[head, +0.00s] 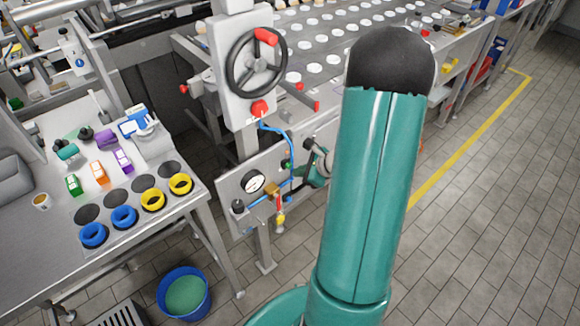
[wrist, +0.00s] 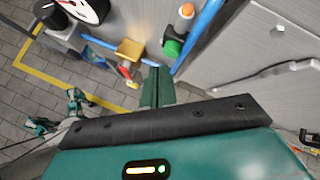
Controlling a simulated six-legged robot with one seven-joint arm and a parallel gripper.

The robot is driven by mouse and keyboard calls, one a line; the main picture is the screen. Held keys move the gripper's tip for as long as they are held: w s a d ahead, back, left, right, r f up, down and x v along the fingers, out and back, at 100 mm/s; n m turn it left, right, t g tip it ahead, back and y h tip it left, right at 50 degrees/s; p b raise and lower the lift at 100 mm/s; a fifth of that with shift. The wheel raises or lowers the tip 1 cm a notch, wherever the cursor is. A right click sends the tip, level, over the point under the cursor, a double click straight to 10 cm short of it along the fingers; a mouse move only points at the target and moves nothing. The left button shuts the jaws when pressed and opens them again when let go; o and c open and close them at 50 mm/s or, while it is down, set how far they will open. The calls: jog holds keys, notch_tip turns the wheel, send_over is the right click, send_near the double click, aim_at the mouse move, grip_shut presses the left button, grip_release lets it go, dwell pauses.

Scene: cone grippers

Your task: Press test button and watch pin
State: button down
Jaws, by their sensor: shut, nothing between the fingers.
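A grey panel (head: 232,188) below the handwheel carries a round white gauge (head: 253,183), which shows partly in the wrist view (wrist: 88,8). A green round button (wrist: 173,47) sits beside a blue tube. A grey cylinder with an orange tip (wrist: 185,11) stands just past it; I cannot tell whether this is the pin. A brass block (wrist: 130,50) with a red and yellow lever (wrist: 128,73) is to the left. My gripper (wrist: 156,76) is shut and empty, its teal fingertips close to the green button. I cannot tell whether they touch.
A handwheel (head: 256,62) with red knobs is above the panel. Blue hoses (head: 286,139) run across it. A bench with blue rings (head: 124,217) and yellow rings (head: 180,184) stands left, with a blue bucket (head: 183,293) on the floor. The tiled floor at right is clear.

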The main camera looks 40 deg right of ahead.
jog(key=shift+s, duration=0.1)
jog(key=s, duration=0.4)
jog(key=shift+s, duration=0.4)
dwell(0.8)
jog(key=w+a+r+n+g+y, duration=0.2)
jog(key=a+r+n+g, duration=0.2)
jog(key=a+r+n, duration=1.15)
jog(key=s+a+r+n+h, duration=0.5)
jog(key=s+a+r+n, duration=0.5)
jog(key=a+r+n, duration=0.1)
jog(key=shift+s+a+r+n+t, duration=0.25)
jog(key=shift+a+r+n+t, duration=0.15)
jog(key=shift+n, duration=0.45)
